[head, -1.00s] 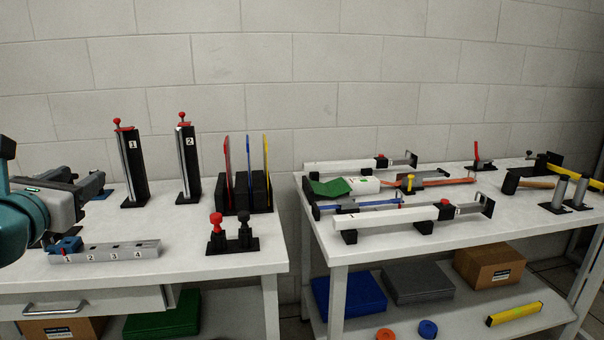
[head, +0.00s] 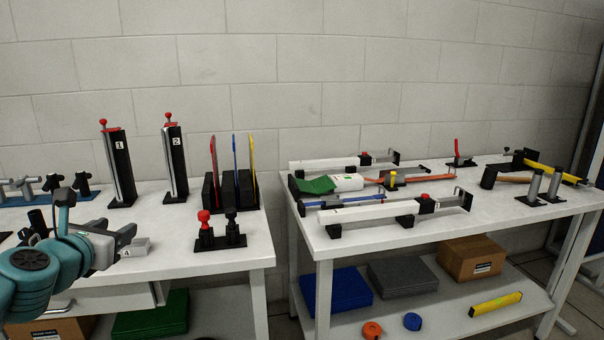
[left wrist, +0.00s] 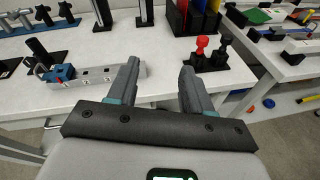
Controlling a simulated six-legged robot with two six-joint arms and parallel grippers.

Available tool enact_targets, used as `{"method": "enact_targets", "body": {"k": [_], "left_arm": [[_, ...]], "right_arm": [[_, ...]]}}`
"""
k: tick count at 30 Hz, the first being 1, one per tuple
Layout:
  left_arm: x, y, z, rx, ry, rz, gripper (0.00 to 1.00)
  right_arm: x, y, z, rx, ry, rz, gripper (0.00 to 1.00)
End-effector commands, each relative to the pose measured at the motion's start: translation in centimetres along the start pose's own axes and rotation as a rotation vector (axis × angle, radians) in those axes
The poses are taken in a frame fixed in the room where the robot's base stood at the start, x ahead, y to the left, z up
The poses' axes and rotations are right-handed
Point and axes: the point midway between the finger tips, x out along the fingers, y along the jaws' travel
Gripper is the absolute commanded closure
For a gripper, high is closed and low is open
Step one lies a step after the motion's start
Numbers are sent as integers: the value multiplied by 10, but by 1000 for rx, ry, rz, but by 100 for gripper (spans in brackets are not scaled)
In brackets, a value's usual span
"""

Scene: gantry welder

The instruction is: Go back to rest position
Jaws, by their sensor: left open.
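My left arm comes in from the left in the head view, with its gripper (head: 100,245) over the front of the left table (head: 200,262). In the left wrist view the two fingers of my left gripper (left wrist: 160,90) stand apart with nothing between them. The fingers point over the table's front edge. The numbered rail (left wrist: 95,77) with a blue block (left wrist: 60,74) lies to the left of the fingers. In the head view my arm hides most of this rail. My right gripper is not in view.
Uprights numbered 1 (head: 120,165) and 2 (head: 175,160) stand at the back. A rack (head: 231,192) with coloured plates and a stand with red and black knobs (head: 219,232) are to the right. Past a gap is the right table (head: 440,235), with clamps and tools.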

Motion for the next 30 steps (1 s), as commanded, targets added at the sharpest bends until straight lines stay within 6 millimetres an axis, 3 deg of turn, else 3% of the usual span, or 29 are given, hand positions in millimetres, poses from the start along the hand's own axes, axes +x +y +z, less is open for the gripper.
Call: {"method": "enact_targets", "body": {"k": [6, 15, 23, 30], "left_arm": [[37, -48, -86, 42, 168, -95, 50], [54, -117, -211, 215, 381, -255, 50], [36, -176, -319, 453, 526, -454, 50], [-8, -229, -411, 727, 599, -709, 50]], "right_arm": [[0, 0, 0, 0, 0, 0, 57], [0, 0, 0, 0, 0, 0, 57], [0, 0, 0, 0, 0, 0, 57], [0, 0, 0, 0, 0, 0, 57]]}}
